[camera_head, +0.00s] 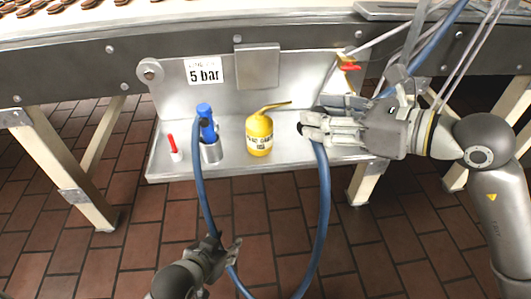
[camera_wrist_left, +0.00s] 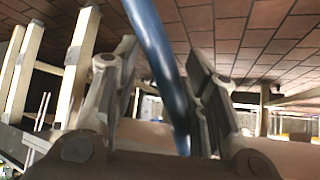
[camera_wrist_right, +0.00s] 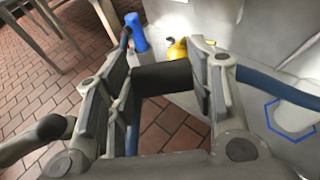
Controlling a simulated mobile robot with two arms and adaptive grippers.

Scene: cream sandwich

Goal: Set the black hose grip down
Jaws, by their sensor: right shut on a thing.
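The black hose grip (camera_wrist_right: 165,78) lies between the fingers of my right gripper (camera_wrist_right: 168,85) in the right wrist view. My right gripper (camera_head: 305,125) is shut on it above the steel shelf, with the grip mostly hidden by fingers in the head view. The blue hose (camera_head: 324,200) hangs from there in a loop below the shelf. My left gripper (camera_head: 224,246) is low in front of the shelf, beside the hose. In the left wrist view, the hose (camera_wrist_left: 152,45) passes between the spread fingers of my left gripper (camera_wrist_left: 165,75), with gaps showing.
A blue hexagon outline (camera_wrist_right: 268,110) is on the grey surface. The conveyor (camera_head: 300,40) runs above.

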